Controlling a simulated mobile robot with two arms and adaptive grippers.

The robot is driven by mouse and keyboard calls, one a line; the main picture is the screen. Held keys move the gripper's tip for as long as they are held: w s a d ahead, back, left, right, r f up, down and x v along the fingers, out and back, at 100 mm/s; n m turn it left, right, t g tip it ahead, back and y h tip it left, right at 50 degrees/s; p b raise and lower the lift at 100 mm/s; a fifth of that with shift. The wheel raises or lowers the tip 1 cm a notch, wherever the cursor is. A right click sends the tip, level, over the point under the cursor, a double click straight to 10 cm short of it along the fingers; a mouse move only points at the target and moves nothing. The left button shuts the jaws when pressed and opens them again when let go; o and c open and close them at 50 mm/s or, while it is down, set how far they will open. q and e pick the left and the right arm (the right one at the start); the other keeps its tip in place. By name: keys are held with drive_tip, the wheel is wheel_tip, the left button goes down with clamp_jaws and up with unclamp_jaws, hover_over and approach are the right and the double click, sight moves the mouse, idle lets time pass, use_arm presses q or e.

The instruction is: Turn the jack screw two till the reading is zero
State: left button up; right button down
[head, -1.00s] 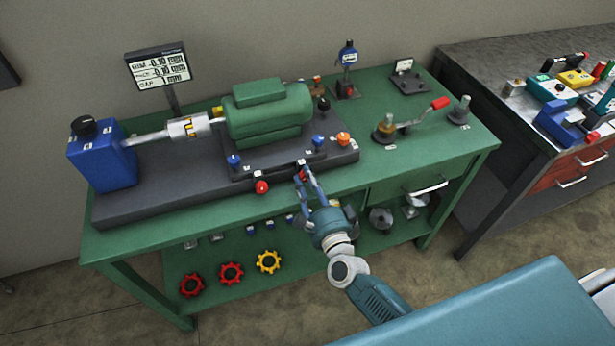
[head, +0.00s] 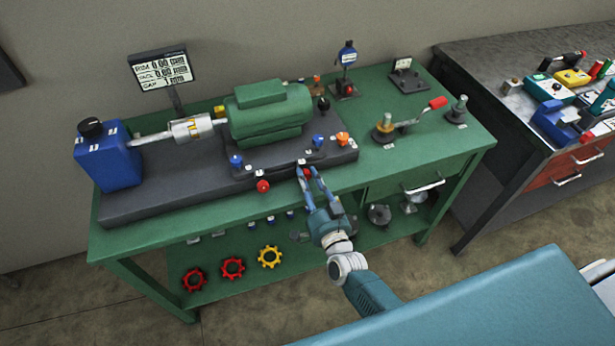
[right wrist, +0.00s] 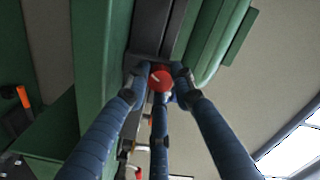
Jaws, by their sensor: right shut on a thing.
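My right gripper (head: 307,175) is shut on a red jack screw knob (right wrist: 161,79) at the front right edge of the motor's dark base. In the right wrist view its blue fingers close around the knob. Another red jack screw knob (head: 263,186) sits free at the front left of the base. The readout screen (head: 161,68) stands behind the bench; its upper two lines appear to read 0.00. The green motor (head: 268,112) sits on the base. My left gripper is out of view.
Blue knobs (head: 236,160) and an orange knob (head: 342,139) stand around the motor base. A red-handled crank (head: 438,103) is on the bench's right. Red and yellow handwheels (head: 270,257) lie on the lower shelf. A grey workbench (head: 480,70) stands at right.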

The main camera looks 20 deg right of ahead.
drive_tip(key=shift+f+n, duration=0.1)
drive_tip(key=shift+n, duration=0.9)
drive_tip(key=c, duration=1.5)
unclamp_jaws()
drive_tip(key=shift+o, duration=0.2)
drive_tip(key=s, duration=1.2)
drive_tip(key=shift+d, duration=0.2)
